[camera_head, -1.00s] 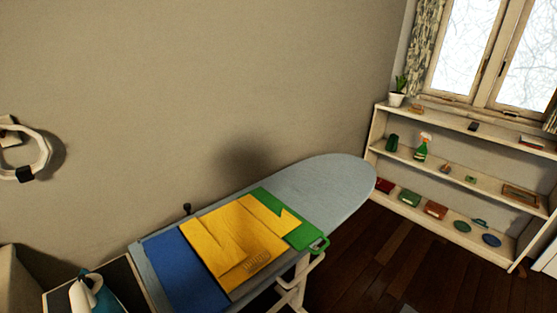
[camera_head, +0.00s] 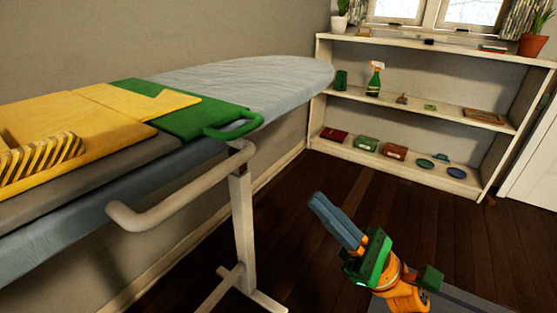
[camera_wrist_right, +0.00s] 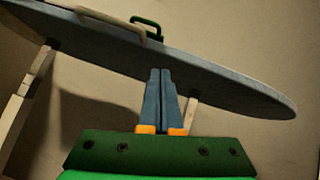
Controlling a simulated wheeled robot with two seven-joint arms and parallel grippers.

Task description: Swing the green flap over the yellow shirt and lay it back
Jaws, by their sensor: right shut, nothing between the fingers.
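The yellow shirt (camera_head: 70,120) lies on the folding board on top of the ironing board, at the left of the head view. The green flap (camera_head: 180,108) lies flat at its right, partly under a yellow sleeve. The flap's green handle (camera_head: 235,126) sticks out over the board's near edge; it also shows at the top of the right wrist view (camera_wrist_right: 147,25). My right gripper (camera_head: 322,202) is low over the floor, to the right of and apart from the handle. Its blue fingers (camera_wrist_right: 161,72) are together and empty. My left gripper is out of view.
The ironing board (camera_head: 255,75) has a bent pale rail (camera_head: 165,212) below its near edge and a white leg (camera_head: 242,220). A shelf unit (camera_head: 425,104) stands against the back wall. The dark wooden floor around my right gripper is clear.

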